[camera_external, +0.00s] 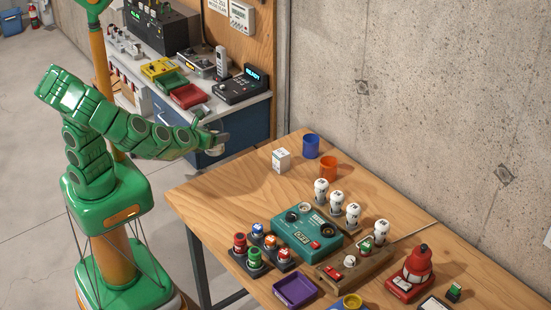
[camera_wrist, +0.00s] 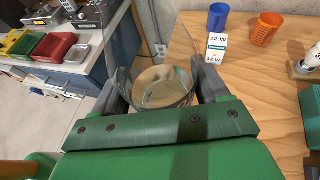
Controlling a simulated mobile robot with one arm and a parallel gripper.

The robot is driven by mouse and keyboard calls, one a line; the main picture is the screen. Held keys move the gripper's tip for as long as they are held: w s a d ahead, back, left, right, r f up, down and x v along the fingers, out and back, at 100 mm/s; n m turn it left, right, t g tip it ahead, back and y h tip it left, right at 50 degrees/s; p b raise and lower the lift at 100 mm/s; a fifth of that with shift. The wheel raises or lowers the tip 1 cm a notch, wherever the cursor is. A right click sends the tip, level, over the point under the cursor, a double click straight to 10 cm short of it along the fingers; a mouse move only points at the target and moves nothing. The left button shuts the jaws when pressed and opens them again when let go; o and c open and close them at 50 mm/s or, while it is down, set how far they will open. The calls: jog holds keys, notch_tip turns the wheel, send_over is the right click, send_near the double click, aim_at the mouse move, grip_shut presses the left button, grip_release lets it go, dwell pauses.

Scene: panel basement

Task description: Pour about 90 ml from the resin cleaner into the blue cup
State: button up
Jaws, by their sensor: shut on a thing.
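My gripper (camera_external: 215,140) is shut on a clear round glass vessel (camera_wrist: 160,88), which appears to be the resin cleaner; no label shows. In the wrist view its round mouth faces the camera, with a tan tone inside; I cannot tell liquid from what shows through the glass. In the external view the vessel (camera_external: 216,150) is small and partly hidden by my gripper, off the table's left end. The blue cup (camera_external: 311,146) stands upright at the table's back edge, to the right of my gripper and apart from it. It also shows in the wrist view (camera_wrist: 218,17).
A small white box (camera_external: 281,160) marked "12 W" stands just left of the blue cup. An orange cup (camera_external: 328,167) stands close to its right. White bulbs, a teal device (camera_external: 307,233) and a red lamp (camera_external: 417,265) lie further along. The wooden table's (camera_external: 225,190) left end is bare.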

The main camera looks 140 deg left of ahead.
aim_at(219, 125)
jog(key=shift+a+r, duration=0.1)
jog(key=shift+r, duration=1.8)
jog(key=shift+w+a+f, duration=0.25)
jog(key=shift+w+a, duration=0.4)
jog(key=shift+a, duration=0.15)
jog(key=shift+w+a+m+t, duration=1.6)
jog(key=shift+w+a, duration=0.7)
jog(key=shift+a, duration=2.4)
jog(key=shift+w+a+m+t, duration=1.6)
jog(key=shift+w+a, duration=0.75)
jog(key=shift+a, duration=2.4)
jog(key=shift+w+a+m+t, duration=1.3)
jog(key=shift+w+a+t, duration=0.8)
jog(key=shift+a, duration=2.6)
notch_tip(219, 125, down, 9)
jog(key=shift+w+r+h, duration=0.2)
jog(key=shift+w+h, duration=0.05)
jog(key=shift+h, duration=0.05)
